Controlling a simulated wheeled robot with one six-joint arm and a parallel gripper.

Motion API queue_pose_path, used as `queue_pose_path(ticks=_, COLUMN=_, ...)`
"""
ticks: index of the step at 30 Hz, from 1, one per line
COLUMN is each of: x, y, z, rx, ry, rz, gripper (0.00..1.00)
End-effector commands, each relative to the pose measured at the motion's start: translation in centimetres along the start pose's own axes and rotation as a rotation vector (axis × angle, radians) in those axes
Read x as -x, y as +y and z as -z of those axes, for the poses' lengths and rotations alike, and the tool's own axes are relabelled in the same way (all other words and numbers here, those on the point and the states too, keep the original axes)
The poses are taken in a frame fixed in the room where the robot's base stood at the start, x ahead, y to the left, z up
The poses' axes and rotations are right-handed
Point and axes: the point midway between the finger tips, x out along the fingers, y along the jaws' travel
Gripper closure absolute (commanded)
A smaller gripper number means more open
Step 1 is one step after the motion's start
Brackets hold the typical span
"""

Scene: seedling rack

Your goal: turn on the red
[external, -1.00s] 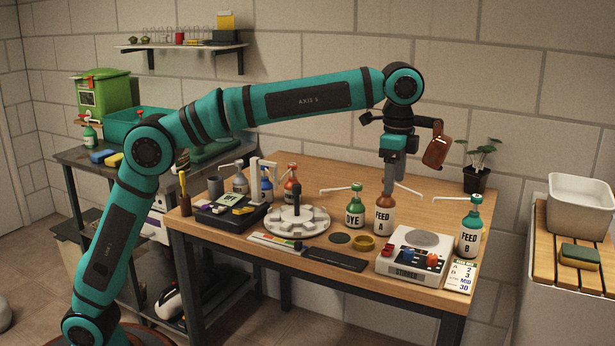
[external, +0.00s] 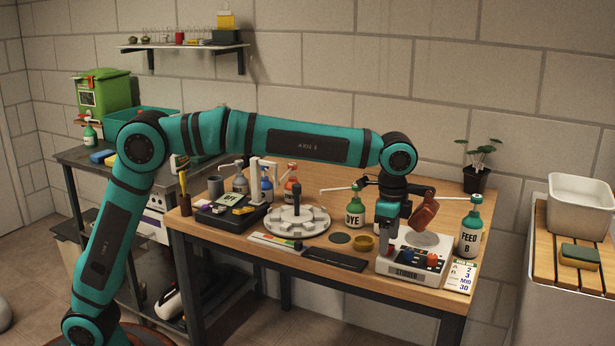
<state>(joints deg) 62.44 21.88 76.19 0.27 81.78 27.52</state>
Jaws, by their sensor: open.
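The white stirrer (external: 405,273) stands at the front right of the wooden table. A red knob (external: 433,259) sits on its sloped front panel, with a smaller dark knob to its left. My gripper (external: 391,256) points down over the left part of the stirrer's front, left of the red knob and apart from it. The fingers are small and dark here, but the jaws look open and empty. Whether a fingertip touches the stirrer cannot be told. The knob's on or off state is too small to read.
The FEED A bottle is mostly hidden behind my gripper. The DYE bottle (external: 355,212) stands left, the FEED B bottle (external: 470,232) right. A printed card (external: 461,276) lies right of the stirrer.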

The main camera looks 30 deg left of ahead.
Motion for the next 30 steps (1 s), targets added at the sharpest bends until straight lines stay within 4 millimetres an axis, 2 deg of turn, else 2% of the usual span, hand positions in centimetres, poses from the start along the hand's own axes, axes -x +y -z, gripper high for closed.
queue_pose_path(ticks=6, x=-1.27, y=0.01, z=-0.01, rx=0.0, ry=0.0, rz=0.0, gripper=0.38)
queue_pose_path(ticks=14, x=-1.37, y=0.01, z=-0.01, rx=0.0, ry=0.0, rz=0.0, gripper=0.38)
queue_pose_path(ticks=17, x=-1.37, y=0.01, z=-0.01, rx=0.0, ry=0.0, rz=0.0, gripper=0.54)
queue_pose_path(ticks=21, x=-1.36, y=0.01, z=-0.01, rx=0.0, ry=0.0, rz=0.0, gripper=0.81)
queue_pose_path(ticks=30, x=-1.41, y=0.44, z=-0.01, rx=-0.002, ry=-0.002, rz=0.088, gripper=0.83)
